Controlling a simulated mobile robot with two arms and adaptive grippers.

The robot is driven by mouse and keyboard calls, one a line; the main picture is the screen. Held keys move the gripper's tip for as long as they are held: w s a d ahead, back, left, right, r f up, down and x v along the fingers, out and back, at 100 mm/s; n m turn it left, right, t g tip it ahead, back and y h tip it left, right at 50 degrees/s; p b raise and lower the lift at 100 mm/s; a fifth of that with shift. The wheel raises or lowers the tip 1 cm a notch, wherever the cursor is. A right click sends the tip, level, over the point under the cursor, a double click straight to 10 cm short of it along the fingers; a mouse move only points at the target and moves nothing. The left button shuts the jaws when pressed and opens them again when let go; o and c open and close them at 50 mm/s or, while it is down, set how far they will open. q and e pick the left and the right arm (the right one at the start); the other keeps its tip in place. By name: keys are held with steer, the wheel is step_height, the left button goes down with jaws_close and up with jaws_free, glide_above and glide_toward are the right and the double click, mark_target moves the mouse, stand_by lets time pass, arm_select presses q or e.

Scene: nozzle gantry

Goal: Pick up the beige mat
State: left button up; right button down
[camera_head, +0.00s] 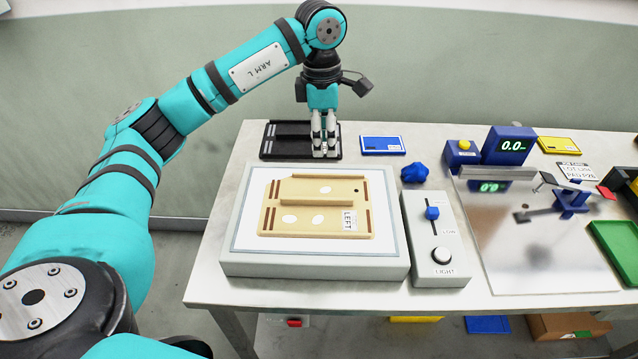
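The beige mat (318,221) lies on the white top of a light box (245,262) at the front left of the table. It has pale oval spots, brown stripes at its ends and a "LEFT" label. Its upper part looks raised or layered. My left gripper (325,150) points down behind the mat, over the right part of a black tray (285,142). Its fingers are close together; whether they are shut or touch the tray is unclear. A dark part at the right edge may be my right gripper (622,180), cut off by the frame.
A switch box (437,268) stands right of the light box. Behind it are a crumpled blue object (414,173) and a blue flat case (382,145). A scale display (508,146), a shiny plate (530,262), a blue stand (571,199) and a green tray (618,248) fill the right.

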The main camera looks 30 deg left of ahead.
arm_select(q)
steer(key=a, duration=0.2)
steer(key=p, duration=0.4)
glide_above(318, 198)
steer(key=shift+y, duration=0.3)
steer(key=f, duration=1)
steer(key=shift+w+a+f, duration=0.15)
steer(key=shift+w+f, duration=0.05)
steer(key=shift+w, duration=0.15)
steer(key=shift+s+f, duration=0.1)
steer(key=shift+f, duration=0.05)
steer(key=shift+s+f, duration=0.1)
steer(key=shift+f, duration=0.05)
step_height(318, 198, down, 5)
steer(key=p, duration=0.2)
steer(key=shift+s+r+p, duration=0.1)
steer(key=shift+r+p, duration=0.1)
steer(key=shift+p, duration=0.15)
steer(key=shift+f, duration=0.2)
jaws_close()
steer(key=shift+r, duration=0.1)
